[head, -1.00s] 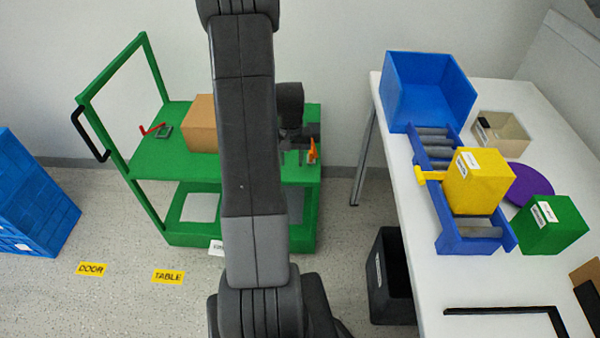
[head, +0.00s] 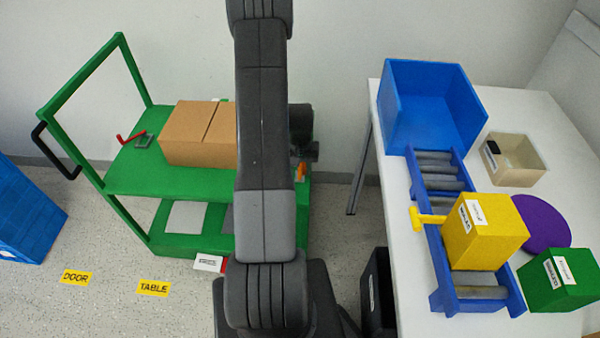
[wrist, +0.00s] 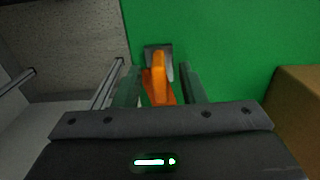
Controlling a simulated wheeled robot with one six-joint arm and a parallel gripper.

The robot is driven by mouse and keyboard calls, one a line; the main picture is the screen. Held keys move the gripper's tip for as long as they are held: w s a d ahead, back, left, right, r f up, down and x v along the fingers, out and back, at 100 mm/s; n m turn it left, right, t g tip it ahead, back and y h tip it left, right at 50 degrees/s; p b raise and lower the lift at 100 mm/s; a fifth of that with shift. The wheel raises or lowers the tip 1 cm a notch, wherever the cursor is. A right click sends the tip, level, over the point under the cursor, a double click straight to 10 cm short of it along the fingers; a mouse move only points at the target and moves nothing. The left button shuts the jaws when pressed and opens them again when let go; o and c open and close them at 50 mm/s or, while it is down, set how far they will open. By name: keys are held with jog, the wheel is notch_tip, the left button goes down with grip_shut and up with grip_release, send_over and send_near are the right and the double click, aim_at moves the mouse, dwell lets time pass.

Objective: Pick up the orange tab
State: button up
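The orange tab (head: 301,171) shows at the right end of the green cart's top, just right of my arm in the head view. In the wrist view the orange tab (wrist: 158,80) stands upright in front of a small grey metal piece (wrist: 159,54), over a green surface. My gripper (wrist: 159,76) is open, with one finger on each side of the tab and a visible gap to each. In the head view my arm hides most of the gripper.
A cardboard box (head: 198,137) sits on the green cart (head: 150,178), left of my arm. A red-handled switch (head: 137,136) is further left. The white table (head: 405,215) on the right holds a blue bin (head: 400,120) and a yellow box (head: 480,230).

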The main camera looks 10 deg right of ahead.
grip_shut()
